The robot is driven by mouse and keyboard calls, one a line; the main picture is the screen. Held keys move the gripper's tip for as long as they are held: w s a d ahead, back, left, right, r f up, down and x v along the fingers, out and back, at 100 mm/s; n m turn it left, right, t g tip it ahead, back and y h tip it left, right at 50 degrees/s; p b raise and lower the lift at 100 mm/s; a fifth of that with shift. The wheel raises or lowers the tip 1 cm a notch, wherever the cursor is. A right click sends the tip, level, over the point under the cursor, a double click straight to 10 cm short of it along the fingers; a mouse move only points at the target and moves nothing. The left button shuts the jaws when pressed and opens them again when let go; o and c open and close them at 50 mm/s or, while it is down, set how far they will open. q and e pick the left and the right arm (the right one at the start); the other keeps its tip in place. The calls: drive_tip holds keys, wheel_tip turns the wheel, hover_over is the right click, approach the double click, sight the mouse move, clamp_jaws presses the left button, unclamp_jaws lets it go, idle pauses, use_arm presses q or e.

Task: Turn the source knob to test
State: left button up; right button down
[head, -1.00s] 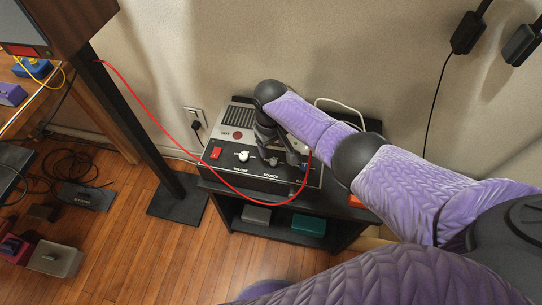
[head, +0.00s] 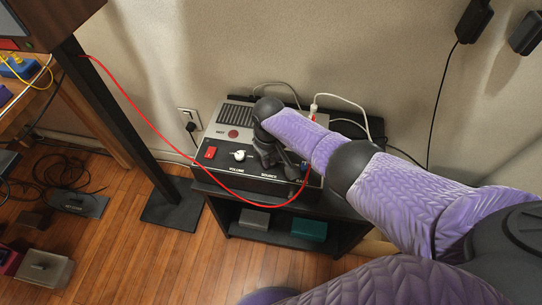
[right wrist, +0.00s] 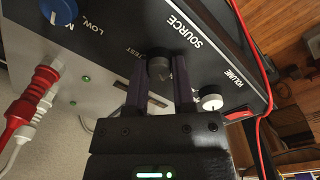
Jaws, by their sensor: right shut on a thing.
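The source knob (right wrist: 160,70) is a dark round knob on the black front panel of a grey and black desk unit (head: 226,112). My right gripper (right wrist: 160,88) has its two dark fingers on either side of the knob and is shut on it. The word TEST stands beside the knob in the right wrist view, and SOURCE is printed by it. I cannot make out the knob's pointer clearly. In the head view my right gripper (head: 272,158) covers the knob. My left gripper is not in view.
A white volume knob (head: 239,155) and a red switch (head: 210,152) sit left of the gripper. A blue knob (right wrist: 60,10) is on its other side. A red cable (head: 165,150) loops in front of the unit, which stands on a dark shelf (head: 229,218).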

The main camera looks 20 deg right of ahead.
idle(0.3)
drive_tip(key=m, duration=0.3)
drive_tip(key=shift+p, duration=0.4)
drive_tip(key=m, duration=0.2)
drive_tip(key=shift+m, duration=0.4)
drive_tip(key=m, duration=0.2)
drive_tip(key=shift+m, duration=0.3)
drive_tip(key=m, duration=0.3)
drive_tip(key=shift+m+p, duration=0.3)
drive_tip(key=shift+m, duration=0.1)
drive_tip(key=m, duration=0.6)
drive_tip(key=shift+d, duration=0.1)
drive_tip(key=m, duration=0.5)
drive_tip(key=shift+s+m+y, duration=0.1)
drive_tip(key=shift+m+y, duration=0.2)
